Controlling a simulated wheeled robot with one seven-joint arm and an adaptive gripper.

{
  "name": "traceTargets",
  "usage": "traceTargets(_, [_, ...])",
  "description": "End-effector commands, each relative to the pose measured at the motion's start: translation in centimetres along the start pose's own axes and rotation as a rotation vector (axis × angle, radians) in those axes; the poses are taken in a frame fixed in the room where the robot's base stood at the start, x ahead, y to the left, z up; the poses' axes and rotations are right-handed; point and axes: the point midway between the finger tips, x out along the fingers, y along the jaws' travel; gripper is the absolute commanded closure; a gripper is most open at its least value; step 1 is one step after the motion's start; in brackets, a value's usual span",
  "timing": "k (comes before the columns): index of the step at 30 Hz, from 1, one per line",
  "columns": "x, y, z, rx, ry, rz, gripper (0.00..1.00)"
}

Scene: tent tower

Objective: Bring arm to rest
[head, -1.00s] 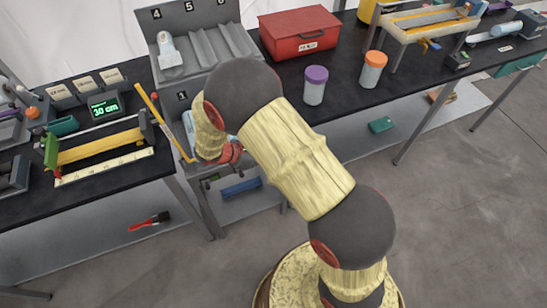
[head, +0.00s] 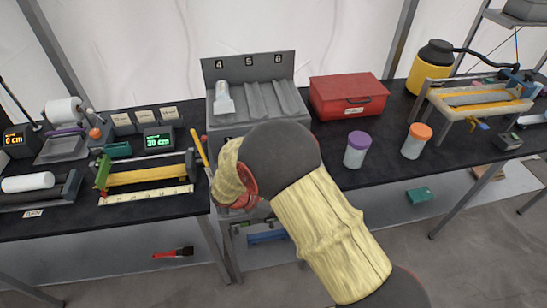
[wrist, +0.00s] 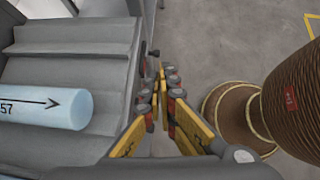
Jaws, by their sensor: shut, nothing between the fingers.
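My arm (head: 330,235) is bent across the front of the table in the head view. My gripper is hidden behind the arm's links there. In the wrist view my gripper (wrist: 161,78) is shut, with its yellow and grey fingers together and nothing held. It is just right of a grey rack's edge, with the floor visible past the fingertips. A pale blue cylinder (wrist: 50,108) with an arrow and "57" lies in a rack trough to its left, apart from the fingers.
Open floor (head: 470,255) lies in front.

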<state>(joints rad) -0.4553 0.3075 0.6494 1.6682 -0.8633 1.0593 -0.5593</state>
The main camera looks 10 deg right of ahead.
Motion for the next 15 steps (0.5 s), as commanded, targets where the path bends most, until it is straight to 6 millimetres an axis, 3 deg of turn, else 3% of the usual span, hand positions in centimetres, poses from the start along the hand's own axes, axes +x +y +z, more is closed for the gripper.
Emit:
traceTargets(9, [0.1, -0.4, -0.6, 0.088, 0.019, -0.014, 1.00])
traceTargets(13, [0.6, -4.3, -1.7, 0.207, 0.059, -0.105, 1.00])
traceTargets(15, [-0.7, -6.4, -1.4, 0.318, 0.103, -0.154, 1.00])
